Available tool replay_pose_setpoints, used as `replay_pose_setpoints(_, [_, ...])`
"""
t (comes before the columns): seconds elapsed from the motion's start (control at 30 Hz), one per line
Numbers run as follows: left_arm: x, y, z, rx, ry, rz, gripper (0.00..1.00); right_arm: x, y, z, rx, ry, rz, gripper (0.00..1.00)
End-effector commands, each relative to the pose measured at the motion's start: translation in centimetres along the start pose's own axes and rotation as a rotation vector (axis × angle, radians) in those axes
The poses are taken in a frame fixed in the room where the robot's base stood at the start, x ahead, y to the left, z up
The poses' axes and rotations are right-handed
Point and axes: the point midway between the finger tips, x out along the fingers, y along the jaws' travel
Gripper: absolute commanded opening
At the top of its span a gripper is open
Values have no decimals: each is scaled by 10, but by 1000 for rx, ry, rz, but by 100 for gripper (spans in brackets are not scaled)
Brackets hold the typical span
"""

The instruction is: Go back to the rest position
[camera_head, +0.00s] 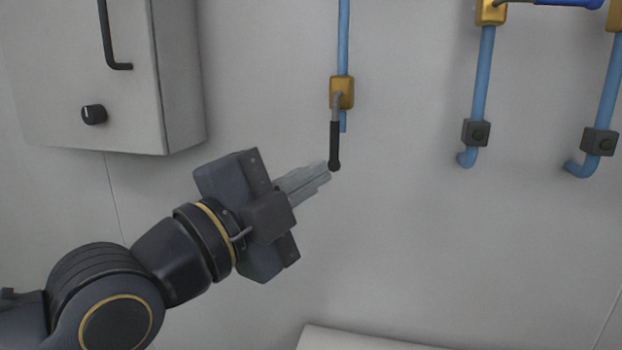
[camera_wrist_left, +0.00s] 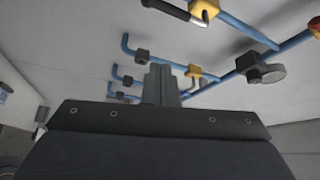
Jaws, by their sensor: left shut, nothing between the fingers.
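My left gripper (camera_head: 328,171) reaches in from the lower left in the head view, its fingers together and nothing between them. Its tips are close to the lower end of a black-handled lever (camera_head: 335,147) on a brass valve (camera_head: 342,92); I cannot tell whether they touch. In the left wrist view the closed fingers (camera_wrist_left: 160,80) point toward the wall with the pipes. My right gripper is in neither view.
Blue pipes (camera_head: 482,75) with dark fittings run down the wall at the right. A grey cabinet (camera_head: 172,80) with a black handle and knob stands out at the upper left. A pale surface (camera_head: 350,340) shows at the bottom. The wall below the pipes is clear.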

Motion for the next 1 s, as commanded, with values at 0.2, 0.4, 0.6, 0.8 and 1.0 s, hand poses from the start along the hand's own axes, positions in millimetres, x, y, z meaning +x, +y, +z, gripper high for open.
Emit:
replay_pose_setpoints(0.2, [-16, 18, 34, -115, -86, 59, 0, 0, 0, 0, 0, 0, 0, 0])
replay_pose_setpoints(0.4, [-91, 92, 123, -558, -407, 209, 0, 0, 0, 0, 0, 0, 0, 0])
replay_pose_setpoints(0.6, [-199, 187, 173, -1124, -833, 248, 0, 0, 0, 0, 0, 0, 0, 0])
replay_pose_setpoints(0.8, [-285, 266, 168, -1605, -1206, 163, 0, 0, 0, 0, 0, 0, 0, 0])
replay_pose_setpoints(1.0, [-317, 298, 155, -1814, -1373, 95, 0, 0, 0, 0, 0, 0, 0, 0])
